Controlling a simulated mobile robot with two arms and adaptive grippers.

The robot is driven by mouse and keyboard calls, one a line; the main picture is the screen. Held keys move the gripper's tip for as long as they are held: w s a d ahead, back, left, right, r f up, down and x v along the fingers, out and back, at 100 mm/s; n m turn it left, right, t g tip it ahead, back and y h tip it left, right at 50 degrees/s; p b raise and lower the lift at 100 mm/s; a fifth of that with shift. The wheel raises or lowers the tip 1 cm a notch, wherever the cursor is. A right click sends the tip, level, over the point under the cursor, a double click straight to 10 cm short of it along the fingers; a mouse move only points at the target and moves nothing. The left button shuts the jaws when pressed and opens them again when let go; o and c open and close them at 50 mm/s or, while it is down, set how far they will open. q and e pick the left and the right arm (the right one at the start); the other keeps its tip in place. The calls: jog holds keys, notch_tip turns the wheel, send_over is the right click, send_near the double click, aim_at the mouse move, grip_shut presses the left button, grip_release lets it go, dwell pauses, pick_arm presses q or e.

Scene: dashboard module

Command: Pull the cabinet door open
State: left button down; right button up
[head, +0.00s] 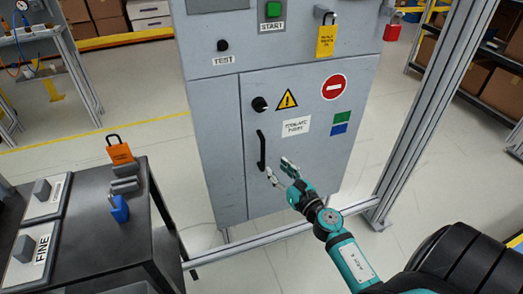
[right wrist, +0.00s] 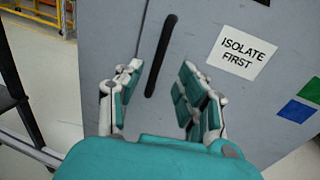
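The grey cabinet door (head: 300,160) is in the middle of the head view and looks shut. Its black vertical bar handle (head: 261,151) is on the door's left side, below a black knob (head: 259,104). My right gripper (head: 280,170) is open, just right of the handle's lower end in the head view. In the right wrist view the handle (right wrist: 161,57) shows beyond and between the two open fingers (right wrist: 158,95), with nothing gripped. I cannot tell the exact gap to the handle. My left gripper is not in view.
A dark table (head: 95,235) with an orange padlock (head: 119,150) and a blue padlock (head: 119,208) stands at the left. A metal frame post (head: 425,110) rises right of the cabinet, and a low rail (head: 255,240) crosses in front. Shelves with boxes are behind.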

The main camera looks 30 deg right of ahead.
aim_at(264, 154)
jog(key=w, duration=0.9)
jog(key=shift+w+d, duration=0.15)
grip_shut()
